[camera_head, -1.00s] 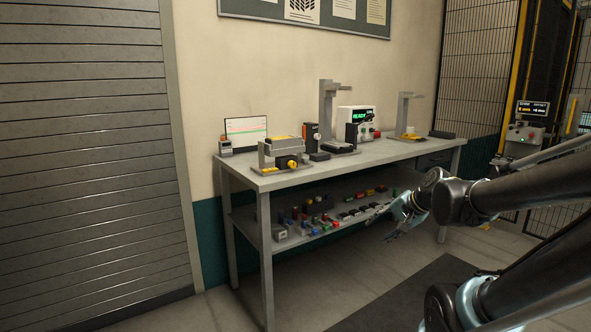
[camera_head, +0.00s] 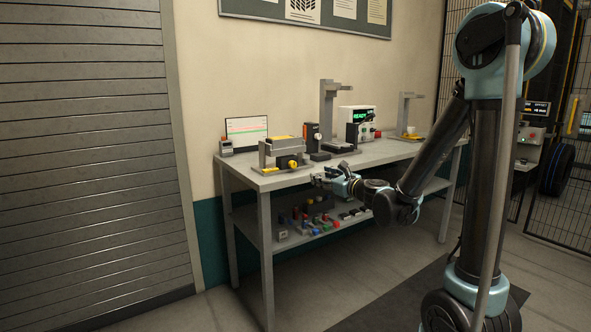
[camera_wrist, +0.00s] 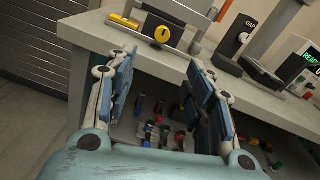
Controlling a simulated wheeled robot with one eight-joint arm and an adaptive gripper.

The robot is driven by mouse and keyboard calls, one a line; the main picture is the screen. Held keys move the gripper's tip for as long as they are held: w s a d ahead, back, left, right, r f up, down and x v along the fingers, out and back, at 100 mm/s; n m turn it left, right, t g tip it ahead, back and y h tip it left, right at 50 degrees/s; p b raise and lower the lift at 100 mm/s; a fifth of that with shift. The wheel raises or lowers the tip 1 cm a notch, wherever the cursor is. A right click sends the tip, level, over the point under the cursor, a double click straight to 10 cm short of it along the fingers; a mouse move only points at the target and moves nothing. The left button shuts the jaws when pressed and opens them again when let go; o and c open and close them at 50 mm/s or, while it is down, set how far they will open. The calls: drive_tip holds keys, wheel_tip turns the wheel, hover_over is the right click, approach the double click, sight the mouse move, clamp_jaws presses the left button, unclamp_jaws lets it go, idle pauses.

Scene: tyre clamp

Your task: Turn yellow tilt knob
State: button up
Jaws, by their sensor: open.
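The yellow tilt knob (camera_head: 292,164) is on the front of a grey clamp fixture (camera_head: 268,158) at the left end of the workbench. In the wrist view the knob (camera_wrist: 162,34) is a round yellow disc with a dark mark, on a black block above and beyond my fingers. My gripper (camera_head: 318,178) is at the front edge of the bench, a little right of and below the knob. In the wrist view my gripper (camera_wrist: 165,85) has its two fingers spread wide with nothing between them. The knob is apart from the fingers.
The bench top (camera_head: 375,155) carries a monitor (camera_head: 247,131), a tall grey stand (camera_head: 327,115) and a box with a green display (camera_head: 357,120). Several small coloured parts lie on the lower shelf (camera_head: 255,228). Free floor is in front.

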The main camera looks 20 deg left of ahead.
drive_tip(key=a+m, duration=0.1)
drive_tip(key=m, duration=0.1)
approach(294, 166)
drive_tip(key=shift+m+t, duration=0.3)
drive_tip(key=x, duration=0.9)
drive_tip(key=shift+w+a+f, duration=0.15)
drive_tip(key=shift+a, duration=0.1)
drive_tip(key=shift+c, duration=0.6)
drive_tip(key=c, duration=1)
